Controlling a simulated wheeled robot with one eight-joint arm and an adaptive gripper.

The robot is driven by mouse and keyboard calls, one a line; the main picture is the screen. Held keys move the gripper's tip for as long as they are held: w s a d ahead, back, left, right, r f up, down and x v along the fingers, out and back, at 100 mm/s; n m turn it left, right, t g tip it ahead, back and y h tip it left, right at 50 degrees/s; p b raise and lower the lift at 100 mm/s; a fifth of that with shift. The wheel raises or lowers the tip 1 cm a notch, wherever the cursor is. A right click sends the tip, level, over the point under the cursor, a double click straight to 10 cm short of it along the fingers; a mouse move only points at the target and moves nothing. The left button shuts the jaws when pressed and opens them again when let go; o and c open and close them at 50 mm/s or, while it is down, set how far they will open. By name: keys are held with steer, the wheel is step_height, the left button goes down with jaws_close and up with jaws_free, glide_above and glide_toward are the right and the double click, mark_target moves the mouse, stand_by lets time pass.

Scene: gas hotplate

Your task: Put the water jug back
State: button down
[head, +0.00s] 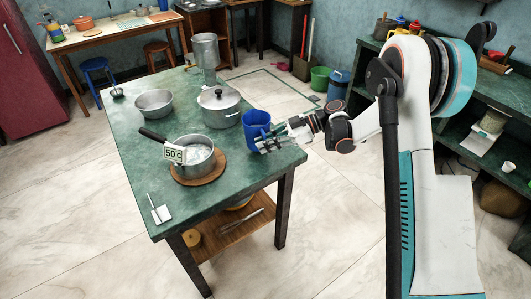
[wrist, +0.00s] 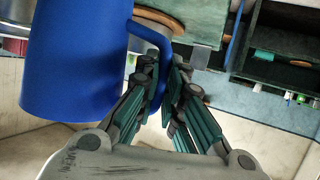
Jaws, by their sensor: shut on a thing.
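The blue water jug (head: 256,124) is upright at the right side of the green table (head: 245,168) in the head view. My gripper (head: 272,138) reaches in from the right and is shut on the jug's handle. In the wrist view the jug's body (wrist: 75,60) fills the upper left, and the handle runs down between the fingers of my gripper (wrist: 165,82). Whether the jug's base touches the tabletop or hangs just above it cannot be told.
A lidded pot (head: 219,107) stands just left of the jug. A saucepan (head: 193,157) marked 50 C sits on a round board (head: 201,177). A bowl (head: 154,103) and a tall metal vessel (head: 205,55) stand farther back. The table's front left is mostly clear.

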step_height(320, 180, down, 4)
steer(key=shift+r+b, duration=0.25)
steer(key=shift+b, duration=0.45)
steer(key=c, duration=1.7)
jaws_free()
